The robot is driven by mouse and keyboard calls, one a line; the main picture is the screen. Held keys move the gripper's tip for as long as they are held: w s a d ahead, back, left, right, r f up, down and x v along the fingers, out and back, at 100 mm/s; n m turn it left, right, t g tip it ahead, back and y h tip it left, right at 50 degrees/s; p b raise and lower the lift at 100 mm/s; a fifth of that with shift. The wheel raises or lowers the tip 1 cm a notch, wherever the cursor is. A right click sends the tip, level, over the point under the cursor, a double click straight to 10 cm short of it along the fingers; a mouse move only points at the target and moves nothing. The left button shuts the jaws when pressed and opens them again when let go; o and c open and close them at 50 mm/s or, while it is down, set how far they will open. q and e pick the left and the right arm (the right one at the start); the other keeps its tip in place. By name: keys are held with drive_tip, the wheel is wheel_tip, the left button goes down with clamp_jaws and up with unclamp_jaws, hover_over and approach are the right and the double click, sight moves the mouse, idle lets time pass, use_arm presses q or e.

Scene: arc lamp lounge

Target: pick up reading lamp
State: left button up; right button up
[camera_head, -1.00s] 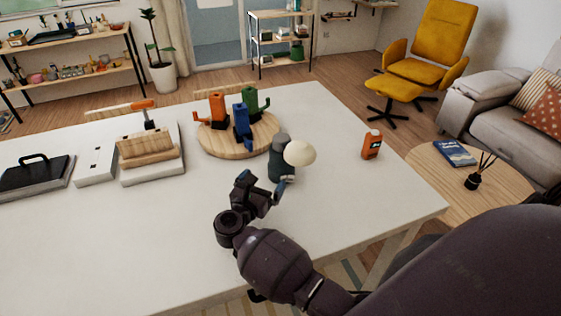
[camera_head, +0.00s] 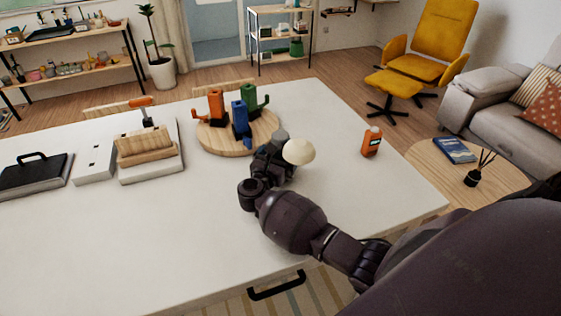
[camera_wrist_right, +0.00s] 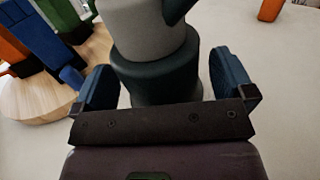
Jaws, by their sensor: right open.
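The reading lamp (camera_head: 299,151) stands on the white table, with a round cream shade and a grey and dark teal body. In the head view my right gripper (camera_head: 276,163) hides most of its body. In the right wrist view the lamp's body (camera_wrist_right: 158,72) stands between the two blue fingers of my right gripper (camera_wrist_right: 164,88). The gripper is open, with a narrow gap on each side of the body. The shade is mostly outside the wrist view. My left gripper is not in view.
A round wooden board (camera_head: 222,138) with orange, blue and green cactus-like pieces stands just behind the lamp. An orange device (camera_head: 371,143) stands to the right. Wooden blocks (camera_head: 147,150) and boxes are at the left. The white table (camera_head: 130,240) is clear in front.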

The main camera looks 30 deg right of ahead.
drive_tip(key=c, duration=1.2)
drive_tip(key=shift+w+r, duration=0.1)
drive_tip(key=shift+c, duration=1)
